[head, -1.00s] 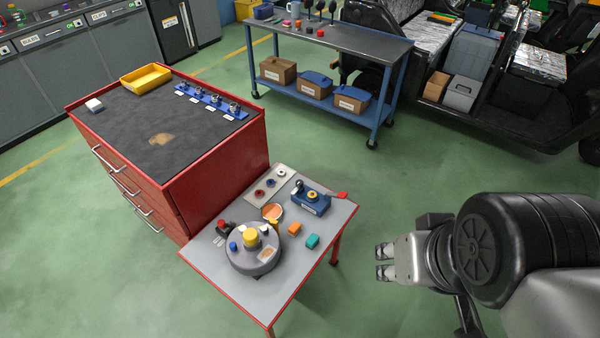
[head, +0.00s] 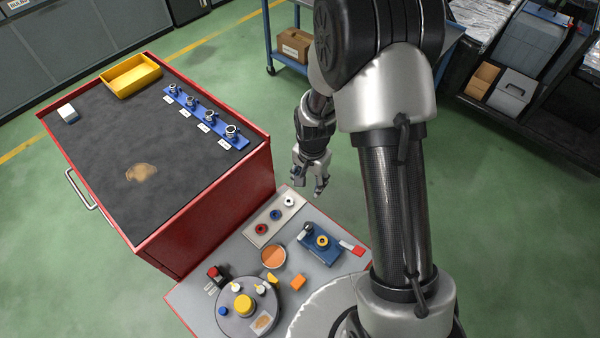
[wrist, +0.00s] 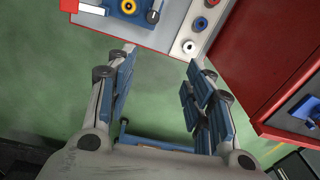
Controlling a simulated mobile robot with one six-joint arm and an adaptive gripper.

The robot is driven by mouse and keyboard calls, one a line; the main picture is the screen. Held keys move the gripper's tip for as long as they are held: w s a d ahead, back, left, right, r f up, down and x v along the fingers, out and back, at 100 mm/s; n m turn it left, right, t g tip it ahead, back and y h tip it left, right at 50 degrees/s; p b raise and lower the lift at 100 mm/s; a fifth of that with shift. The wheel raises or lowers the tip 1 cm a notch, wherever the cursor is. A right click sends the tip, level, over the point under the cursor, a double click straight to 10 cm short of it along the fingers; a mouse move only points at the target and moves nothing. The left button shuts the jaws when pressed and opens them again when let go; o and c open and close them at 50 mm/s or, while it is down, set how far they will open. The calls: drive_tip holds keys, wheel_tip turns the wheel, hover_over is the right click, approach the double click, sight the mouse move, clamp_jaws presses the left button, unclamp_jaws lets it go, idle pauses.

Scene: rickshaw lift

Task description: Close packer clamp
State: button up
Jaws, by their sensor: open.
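A blue fixture (head: 318,250) with a yellow ring on top sits on the small grey-topped table (head: 220,262). A red handle (head: 352,248) sticks out on its right; it is likely the packer clamp, but its label is unreadable. The fixture also shows at the top of the wrist view (wrist: 115,8), cut off by the frame, with the red handle (wrist: 69,5) at its left. My gripper (head: 309,190) is open and empty beyond the table's back edge, apart from the fixture. In the wrist view its fingers (wrist: 160,85) stand apart over green floor.
A plate with several coloured rings (head: 275,216) lies left of the fixture. A round grey unit (head: 262,298), an orange dish (head: 273,257) and an orange block (head: 298,282) are nearer. A red cabinet (head: 215,210) stands left. My arm covers the table's right side.

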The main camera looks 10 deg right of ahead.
drive_tip(key=m, duration=0.2)
hover_over(308, 225)
wheel_tip(308, 225, down, 9)
drive_tip(key=shift+g, duration=0.3)
wheel_tip(308, 225, down, 17)
drive_tip(key=b, duration=0.3)
drive_tip(key=shift+r+b, duration=0.1)
drive_tip(key=shift+b, duration=0.25)
drive_tip(key=shift+c, duration=0.6)
drive_tip(key=c, duration=1)
